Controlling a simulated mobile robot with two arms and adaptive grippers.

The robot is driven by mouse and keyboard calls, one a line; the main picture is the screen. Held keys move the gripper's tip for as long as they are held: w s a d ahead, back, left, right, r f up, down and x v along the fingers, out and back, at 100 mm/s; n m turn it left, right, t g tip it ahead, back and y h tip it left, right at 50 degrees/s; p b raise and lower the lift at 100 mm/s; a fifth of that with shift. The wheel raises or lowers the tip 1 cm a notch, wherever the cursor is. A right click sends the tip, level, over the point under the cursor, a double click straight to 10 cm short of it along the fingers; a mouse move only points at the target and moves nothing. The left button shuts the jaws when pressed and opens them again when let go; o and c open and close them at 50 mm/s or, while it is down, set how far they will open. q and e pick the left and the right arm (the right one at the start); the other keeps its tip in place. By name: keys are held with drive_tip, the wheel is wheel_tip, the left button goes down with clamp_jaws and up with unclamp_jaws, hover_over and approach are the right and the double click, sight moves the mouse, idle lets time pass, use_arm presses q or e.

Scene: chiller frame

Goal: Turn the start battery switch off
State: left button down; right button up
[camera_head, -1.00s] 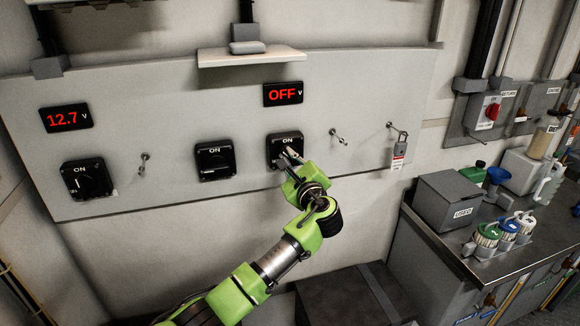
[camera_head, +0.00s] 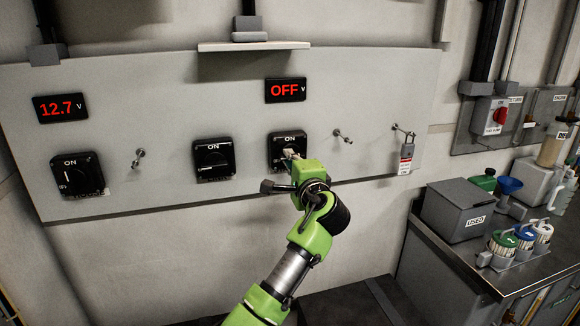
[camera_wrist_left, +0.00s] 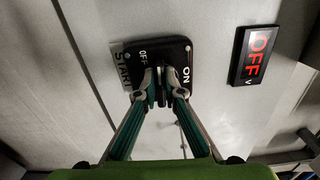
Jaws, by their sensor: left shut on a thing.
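The start battery switch (camera_head: 277,149) is a black square plate on the grey panel, below a red display (camera_head: 286,90) that reads OFF. In the left wrist view the switch (camera_wrist_left: 176,49) shows the labels ON, OFF and START. My left gripper (camera_head: 291,154) is at this switch, and in the left wrist view its fingers (camera_wrist_left: 160,88) are closed on the switch's knob. The fingers mostly hide the knob, so I cannot tell its exact angle. My right gripper is not in view.
Two more black switches are on the panel, one in the middle (camera_head: 214,160) and one at left (camera_head: 77,175) below a display (camera_head: 61,108) reading 12.7 V. A padlock (camera_head: 406,156) hangs at right. A counter with a grey box (camera_head: 455,208) stands at far right.

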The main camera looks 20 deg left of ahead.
use_arm(q)
drive_tip(key=shift+f+n, duration=0.15)
drive_tip(key=shift+n, duration=0.25)
drive_tip(key=c, duration=2.1)
unclamp_jaws()
drive_tip(key=shift+c, duration=0.2)
drive_tip(key=v, duration=1.2)
